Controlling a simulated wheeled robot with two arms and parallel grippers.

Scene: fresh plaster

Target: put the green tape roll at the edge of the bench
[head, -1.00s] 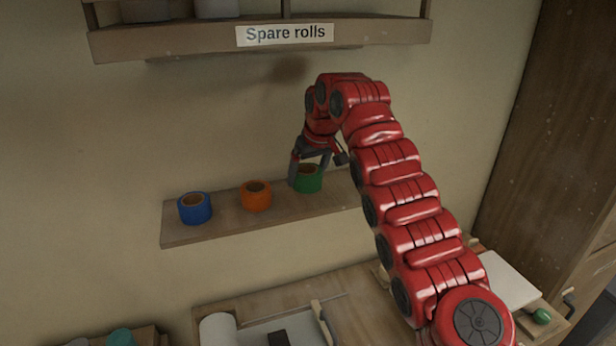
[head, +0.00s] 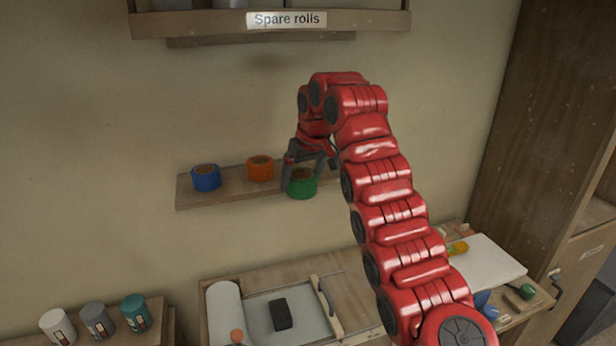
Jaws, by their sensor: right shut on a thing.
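The green tape roll (head: 302,188) is held in my right gripper (head: 303,178), with one finger on each side of it. It is in front of the small wall shelf (head: 232,193), and its bottom edge shows lower than the shelf's top. The bench (head: 356,285) stands below, with bare wood between the tray and my right arm. My left gripper is not in the picture.
A blue roll (head: 206,178) and an orange roll (head: 260,169) stand on the shelf. On the bench are a white paper roll (head: 225,312), a tray with a dark block (head: 281,314), and a white board (head: 484,261). Several pots (head: 98,320) stand at lower left.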

